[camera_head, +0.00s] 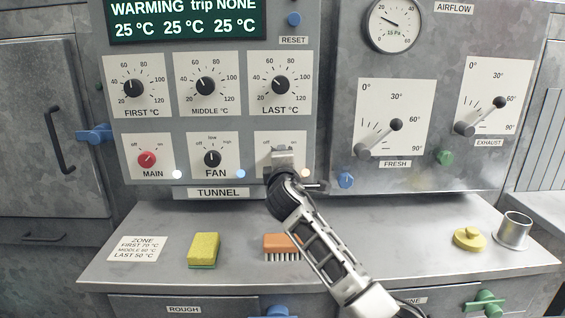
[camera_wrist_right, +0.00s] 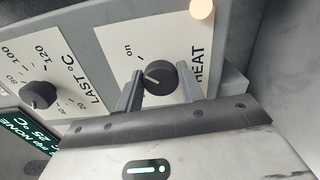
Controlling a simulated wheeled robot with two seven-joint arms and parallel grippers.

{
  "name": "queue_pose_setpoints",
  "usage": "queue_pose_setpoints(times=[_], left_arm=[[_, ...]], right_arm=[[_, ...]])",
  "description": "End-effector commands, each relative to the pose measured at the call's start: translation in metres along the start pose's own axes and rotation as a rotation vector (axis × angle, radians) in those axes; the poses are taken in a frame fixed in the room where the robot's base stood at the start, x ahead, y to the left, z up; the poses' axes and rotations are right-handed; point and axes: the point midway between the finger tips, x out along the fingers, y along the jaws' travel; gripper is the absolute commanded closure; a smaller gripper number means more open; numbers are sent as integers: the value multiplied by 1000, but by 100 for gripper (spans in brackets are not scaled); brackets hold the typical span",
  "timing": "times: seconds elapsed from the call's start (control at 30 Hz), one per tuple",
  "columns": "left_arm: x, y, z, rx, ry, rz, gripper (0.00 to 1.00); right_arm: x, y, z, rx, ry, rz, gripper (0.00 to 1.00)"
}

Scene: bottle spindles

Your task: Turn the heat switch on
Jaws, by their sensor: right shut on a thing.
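The heat switch (camera_wrist_right: 160,78) is a round black knob with a pale pointer line on a white plate marked HEAT and "on" in the right wrist view. Its pointer lies toward the picture's left, short of the "on" mark. My right gripper (camera_wrist_right: 162,90) is shut on the knob, one finger on each side. In the head view my right gripper (camera_head: 282,160) covers the knob and most of the heat plate (camera_head: 262,140), at the right end of the lower row. The "off" mark shows there. My left gripper is not in view.
A pale lamp (camera_head: 305,173) sits at the heat plate's corner. The fan knob (camera_head: 212,159) and red main knob (camera_head: 147,159) are to the left, the last-zone dial (camera_head: 280,86) above. A yellow sponge (camera_head: 204,249) and orange brush (camera_head: 281,245) lie on the shelf below.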

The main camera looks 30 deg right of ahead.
Motion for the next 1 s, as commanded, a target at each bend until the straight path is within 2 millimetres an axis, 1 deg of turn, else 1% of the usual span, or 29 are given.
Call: queue_pose_setpoints(times=[0.27,0.73,0.77,0.8,0.83,1.0], left_arm=[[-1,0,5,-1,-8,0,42],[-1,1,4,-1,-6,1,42],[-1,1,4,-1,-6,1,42],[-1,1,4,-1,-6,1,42],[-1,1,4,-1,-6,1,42],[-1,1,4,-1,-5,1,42]], right_arm=[[0,-2,-1,79,0,-4,85],[0,-2,-1,92,1,-4,85],[0,-2,-1,92,1,-4,59],[0,-2,-1,92,0,-4,48],[0,-2,0,91,0,-4,42],[0,-1,0,90,0,-2,42]])
